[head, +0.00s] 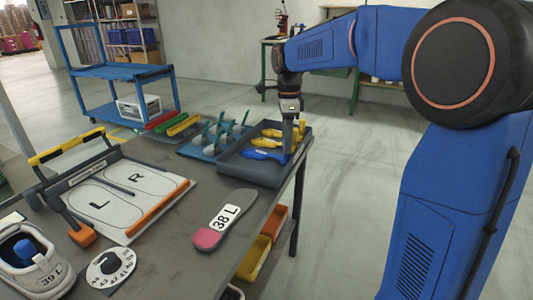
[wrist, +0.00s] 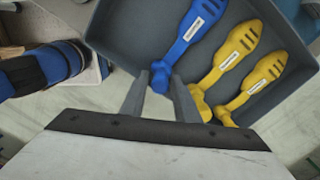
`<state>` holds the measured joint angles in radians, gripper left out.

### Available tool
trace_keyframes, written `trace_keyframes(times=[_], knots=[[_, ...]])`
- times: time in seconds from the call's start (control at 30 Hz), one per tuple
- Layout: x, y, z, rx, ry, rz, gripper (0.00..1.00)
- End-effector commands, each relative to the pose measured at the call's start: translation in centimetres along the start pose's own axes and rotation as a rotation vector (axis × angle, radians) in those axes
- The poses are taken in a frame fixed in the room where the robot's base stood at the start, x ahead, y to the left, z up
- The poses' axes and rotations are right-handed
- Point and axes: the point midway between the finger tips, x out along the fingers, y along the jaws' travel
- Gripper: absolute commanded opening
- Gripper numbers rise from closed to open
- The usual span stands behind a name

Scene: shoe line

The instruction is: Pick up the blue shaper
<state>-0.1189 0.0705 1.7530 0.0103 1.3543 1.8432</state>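The blue shaper (head: 262,154) lies in a dark grey tray (head: 246,168) at the table's right edge, nearest of three shapers. In the wrist view the blue shaper (wrist: 195,30) points up and right, with its knobbed end at the fingertips. My gripper (head: 287,152) points down into the tray at the right end of the blue shaper. In the wrist view my gripper (wrist: 161,82) has its fingers apart, one on each side of the knobbed end. Any contact is hard to tell.
Two yellow shapers (wrist: 225,62) lie beside the blue one. The tray walls stand close around. A blue rack (head: 212,138) is left of the tray. A pink-and-grey sole (head: 224,218), an L/R board (head: 130,195) and a shoe (head: 35,265) are on the table.

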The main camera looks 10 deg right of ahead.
Motion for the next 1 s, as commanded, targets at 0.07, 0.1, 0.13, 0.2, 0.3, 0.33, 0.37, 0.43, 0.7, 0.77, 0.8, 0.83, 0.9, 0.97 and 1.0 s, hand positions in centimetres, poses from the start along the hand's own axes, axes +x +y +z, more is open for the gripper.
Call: trace_keyframes(times=[0.07, 0.1, 0.13, 0.2, 0.3, 0.33, 0.37, 0.43, 0.7, 0.77, 0.8, 0.83, 0.9, 0.97, 1.0], knots=[[0.8, 0.0, 0.0, 0.0, 0.0, 0.0, 0.28], [1.0, 0.0, 0.0, 0.0, 0.0, 0.0, 0.28], [1.1, 0.0, 0.0, 0.0, 0.0, 0.0, 0.28], [1.3, 0.0, 0.0, 0.0, 0.0, 0.0, 0.28], [1.3, 0.0, 0.1, 0.0, 0.0, 0.0, 0.28], [1.3, 0.0, 0.1, 0.0, 0.0, 0.0, 0.28], [1.3, 0.0, 0.1, 0.0, 0.0, 0.0, 0.28], [1.3, 0.0, 0.1, 0.0, 0.0, 0.0, 0.16], [1.2, 0.0, 0.1, 0.0, 0.0, -0.001, 0.0], [1.2, 0.0, 0.1, 0.0, 0.0, -0.001, 0.0], [1.1, 0.0, 0.1, 0.0, 0.0, -0.001, 0.0], [1.0, 0.0, 0.1, 0.0, 0.0, -0.001, 0.0], [0.5, -0.1, 0.1, 0.0, -0.001, -0.003, 0.0], [-0.2, 0.0, 0.1, 0.0, -0.001, -0.003, 0.0], [-0.8, 0.0, 0.1, 0.0, -0.001, -0.003, 0.0]])
